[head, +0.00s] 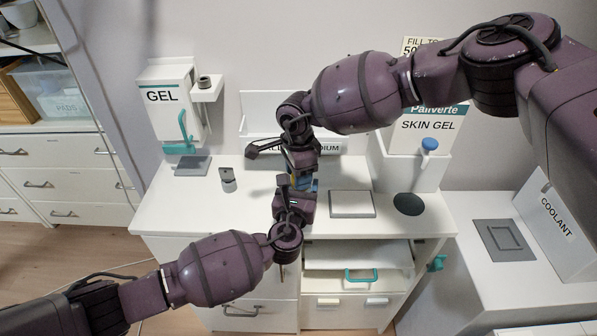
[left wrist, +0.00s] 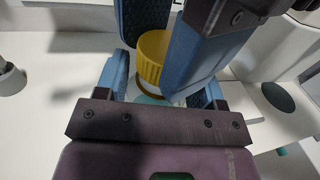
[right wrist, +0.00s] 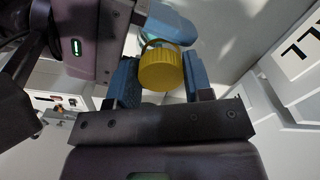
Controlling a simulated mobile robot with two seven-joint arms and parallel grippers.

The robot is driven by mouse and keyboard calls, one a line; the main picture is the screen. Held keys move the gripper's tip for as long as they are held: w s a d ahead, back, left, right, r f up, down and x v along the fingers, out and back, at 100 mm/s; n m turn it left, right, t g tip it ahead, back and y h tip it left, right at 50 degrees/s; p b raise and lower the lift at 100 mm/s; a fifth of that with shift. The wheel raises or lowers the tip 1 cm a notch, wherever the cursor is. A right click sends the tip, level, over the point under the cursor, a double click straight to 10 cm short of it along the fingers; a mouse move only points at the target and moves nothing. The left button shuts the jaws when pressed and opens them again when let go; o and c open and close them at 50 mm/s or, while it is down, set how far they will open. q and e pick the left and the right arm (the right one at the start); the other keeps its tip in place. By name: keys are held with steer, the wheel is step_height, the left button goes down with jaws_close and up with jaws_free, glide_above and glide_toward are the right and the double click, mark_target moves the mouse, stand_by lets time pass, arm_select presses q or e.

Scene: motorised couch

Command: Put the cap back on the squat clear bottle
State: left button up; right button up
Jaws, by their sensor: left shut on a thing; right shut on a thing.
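A ridged yellow cap (left wrist: 152,55) sits between the blue fingers of my right gripper (head: 303,170), which is shut on it. The cap also shows between those fingers in the right wrist view (right wrist: 160,70). My left gripper (head: 297,192) is just below, shut on the squat clear bottle (left wrist: 150,99). Only a teal-tinted bit of the bottle and a brownish ring show beneath the cap; the fingers hide the rest. The cap is at the bottle's top, but I cannot tell whether it is seated. The two grippers are very close together above the counter.
The white counter (head: 190,215) carries a small metallic item (head: 227,181), a pale square plate (head: 352,204) and a dark disc (head: 408,204). A GEL dispenser (head: 165,110) stands at left, a SKIN GEL dispenser (head: 420,165) at right. A teal-handled drawer (head: 335,258) is below.

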steer(key=shift+s+d+f, duration=0.1)
steer(key=shift+d+f, duration=0.05)
steer(key=shift+f, duration=0.6)
steer(key=shift+r, duration=0.25)
stand_by(0.5)
steer(key=shift+d+r, duration=0.1)
steer(key=shift+r, duration=0.15)
stand_by(0.8)
steer(key=shift+d+f, duration=0.1)
steer(key=shift+f, duration=0.35)
stand_by(0.9)
steer(key=shift+r, duration=0.5)
stand_by(0.8)
